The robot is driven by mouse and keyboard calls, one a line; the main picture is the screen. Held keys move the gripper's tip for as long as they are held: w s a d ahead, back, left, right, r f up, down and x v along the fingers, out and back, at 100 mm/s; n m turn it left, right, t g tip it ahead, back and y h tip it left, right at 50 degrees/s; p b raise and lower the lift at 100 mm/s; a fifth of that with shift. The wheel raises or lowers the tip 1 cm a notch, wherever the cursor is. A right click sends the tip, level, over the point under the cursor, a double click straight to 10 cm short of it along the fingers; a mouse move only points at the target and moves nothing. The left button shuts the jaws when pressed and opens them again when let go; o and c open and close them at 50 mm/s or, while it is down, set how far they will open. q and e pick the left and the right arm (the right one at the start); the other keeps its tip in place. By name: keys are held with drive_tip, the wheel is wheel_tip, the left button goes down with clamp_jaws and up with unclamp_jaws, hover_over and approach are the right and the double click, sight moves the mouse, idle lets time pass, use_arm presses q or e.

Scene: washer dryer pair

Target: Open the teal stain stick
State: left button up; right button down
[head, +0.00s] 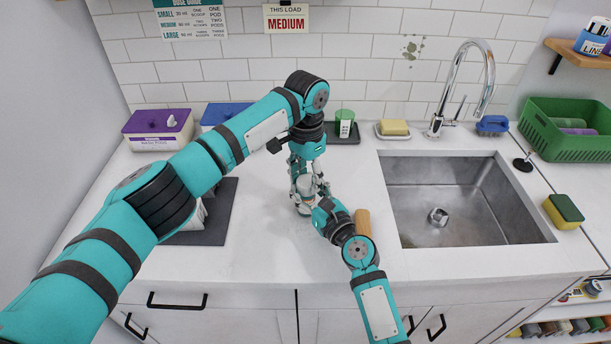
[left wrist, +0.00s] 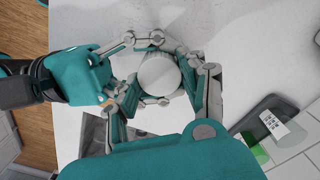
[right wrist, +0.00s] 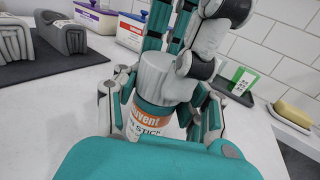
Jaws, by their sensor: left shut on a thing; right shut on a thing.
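The stain stick (head: 304,185) stands upright on the counter, a white cylinder with an orange and teal label. Its lettering, partly hidden, shows in the right wrist view (right wrist: 150,122). Its ribbed pale cap (right wrist: 158,80) sits on top of the body; the cap's round top shows in the left wrist view (left wrist: 160,75). My left gripper (head: 308,172) comes down from above and is shut on the cap. My right gripper (head: 309,200) comes in low from the front and is shut around the labelled body. Fingers hide parts of the stick.
A wooden block (head: 362,222) lies close right of my right gripper. A dark mat (head: 212,222) with grey items is to the left. Tubs (head: 158,130) and a green cup on a dark tray (head: 345,138) stand behind. The sink (head: 470,205) is to the right.

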use_arm(q)
drive_tip(key=shift+w+a, duration=0.3)
drive_tip(key=shift+a, duration=0.1)
drive_tip(key=shift+c, duration=0.8)
drive_tip(key=n, duration=0.3)
drive_tip(key=shift+a+n, duration=0.15)
drive_tip(key=shift+n, duration=0.15)
drive_tip(key=o, duration=1.3)
drive_tip(key=shift+r, duration=0.1)
drive_tip(key=shift+s+d, duration=0.1)
drive_tip(key=shift+d, duration=0.15)
drive_tip(key=shift+r, duration=0.15)
wheel_tip(320, 180, up, 4)
drive_tip(key=shift+s+r, duration=0.1)
use_arm(e)
drive_tip(key=c, duration=0.8)
unclamp_jaws()
